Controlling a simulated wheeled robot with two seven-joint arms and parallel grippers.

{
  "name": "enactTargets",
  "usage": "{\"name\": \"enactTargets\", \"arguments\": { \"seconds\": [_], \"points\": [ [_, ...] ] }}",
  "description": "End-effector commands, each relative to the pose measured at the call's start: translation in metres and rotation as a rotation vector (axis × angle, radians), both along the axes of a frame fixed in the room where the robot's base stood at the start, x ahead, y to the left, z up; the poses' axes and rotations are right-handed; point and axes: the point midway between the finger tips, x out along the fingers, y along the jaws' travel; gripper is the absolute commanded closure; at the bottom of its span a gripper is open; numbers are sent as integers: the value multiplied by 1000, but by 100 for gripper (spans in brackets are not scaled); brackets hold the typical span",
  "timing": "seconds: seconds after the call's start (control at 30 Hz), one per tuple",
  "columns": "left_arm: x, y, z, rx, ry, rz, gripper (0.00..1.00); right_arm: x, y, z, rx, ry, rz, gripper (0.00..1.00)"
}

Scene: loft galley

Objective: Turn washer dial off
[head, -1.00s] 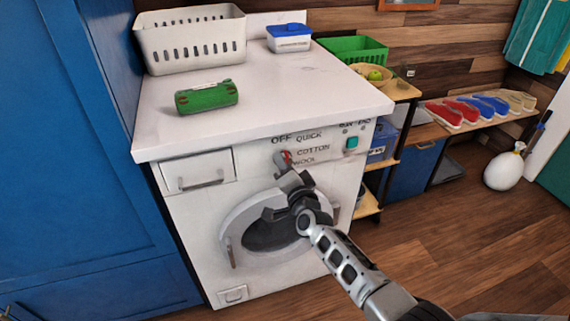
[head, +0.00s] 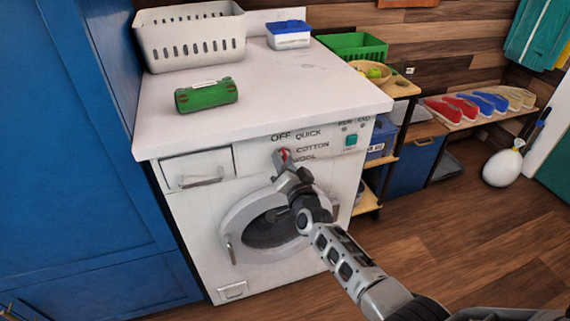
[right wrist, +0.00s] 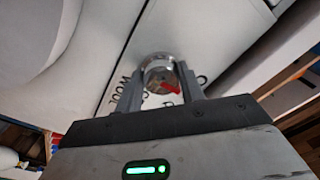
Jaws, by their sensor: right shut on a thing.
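The washer (head: 205,262) is white, with a control panel on its upper front. Its round dial (right wrist: 157,68) is grey with a red pointer (right wrist: 171,88); in the head view the red of the dial (head: 286,153) shows just below the printed OFF. QUICK, COTTON and WOOL are printed to its right. My right gripper (head: 282,160) is shut on the dial, one finger on each side; the right wrist view shows both fingers (right wrist: 160,82) around it. The pointer slants to the lower right there, seemingly between two partly hidden labels. My left gripper is not in view.
On the washer top are a white basket (head: 192,40), a green object (head: 206,95) and a blue-lidded box (head: 288,36). A teal button (head: 351,141) is right of the labels. A tall blue cabinet (head: 75,150) stands left. Floor (head: 460,240) is clear at right.

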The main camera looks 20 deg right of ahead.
Motion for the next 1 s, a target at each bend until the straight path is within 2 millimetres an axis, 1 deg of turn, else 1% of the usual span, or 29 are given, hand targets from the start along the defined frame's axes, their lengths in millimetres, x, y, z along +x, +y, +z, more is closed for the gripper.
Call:
{"name": "enactTargets", "arguments": {
  "seconds": [0.03, 0.07, 0.1, 0.13, 0.43, 0.57, 0.67, 0.77, 1.0],
  "points": [
    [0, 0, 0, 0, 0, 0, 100, -1, 0, -2, -5, 3, 1, 84],
    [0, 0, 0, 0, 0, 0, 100, -1, 0, -2, -5, 3, 1, 56],
    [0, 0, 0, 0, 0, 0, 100, -1, 0, -2, -5, 3, 1, 45],
    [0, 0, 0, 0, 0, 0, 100, -1, 0, -2, -4, 3, 1, 40],
    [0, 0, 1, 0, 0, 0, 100, -1, 0, 0, -2, 1, 0, 40],
    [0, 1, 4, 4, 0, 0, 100, -12, 0, 0, -1, 2, 1, 40],
    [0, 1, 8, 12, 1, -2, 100, -30, -1, 1, -2, 3, 0, 40],
    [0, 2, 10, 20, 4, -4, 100, -54, -2, 0, -2, 4, 0, 40],
    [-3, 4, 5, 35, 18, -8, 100, -113, -4, -1, -3, 5, 1, 40]
  ]
}}
